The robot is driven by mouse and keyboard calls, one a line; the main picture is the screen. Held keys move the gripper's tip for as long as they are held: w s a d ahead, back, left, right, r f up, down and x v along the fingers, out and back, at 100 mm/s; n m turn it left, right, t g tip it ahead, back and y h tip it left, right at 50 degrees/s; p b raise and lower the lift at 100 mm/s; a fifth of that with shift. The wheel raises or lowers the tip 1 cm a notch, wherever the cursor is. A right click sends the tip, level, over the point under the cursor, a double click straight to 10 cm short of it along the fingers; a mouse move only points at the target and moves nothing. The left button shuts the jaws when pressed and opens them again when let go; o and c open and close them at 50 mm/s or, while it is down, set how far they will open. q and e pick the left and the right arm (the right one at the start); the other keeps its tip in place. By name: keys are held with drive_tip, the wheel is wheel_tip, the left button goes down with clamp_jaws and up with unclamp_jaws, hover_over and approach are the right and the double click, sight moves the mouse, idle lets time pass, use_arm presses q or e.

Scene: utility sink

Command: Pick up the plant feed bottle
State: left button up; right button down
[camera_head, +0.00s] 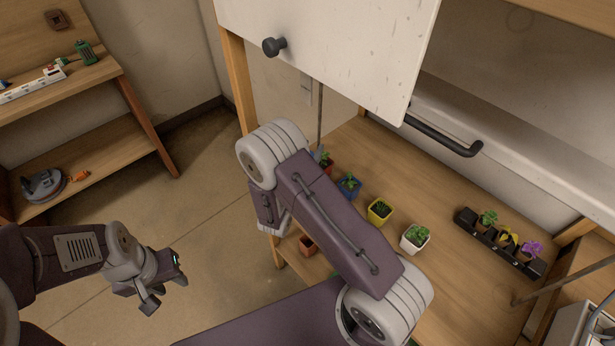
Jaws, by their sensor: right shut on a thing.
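I cannot make out a plant feed bottle in the head view. My left gripper (166,287) hangs over the floor at the lower left, with its fingers apart and nothing between them. My right arm crosses the middle of the view in front of the wooden bench. Its forearm runs up to a round grey joint, and a short link turns down from there. My right gripper is hidden behind this arm, so its fingers and anything in them do not show.
Potted plants stand on the bench (455,285), among them a yellow pot (380,212) and a white pot (414,241). A black planter tray (480,234) stands further right. A white cabinet door (335,45) hangs above. Wooden shelves (75,85) stand at the left; floor between is clear.

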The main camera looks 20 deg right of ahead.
drive_tip(key=shift+r, duration=0.1)
wheel_tip(320, 180, up, 10)
drive_tip(key=p, duration=0.1)
idle(0.3)
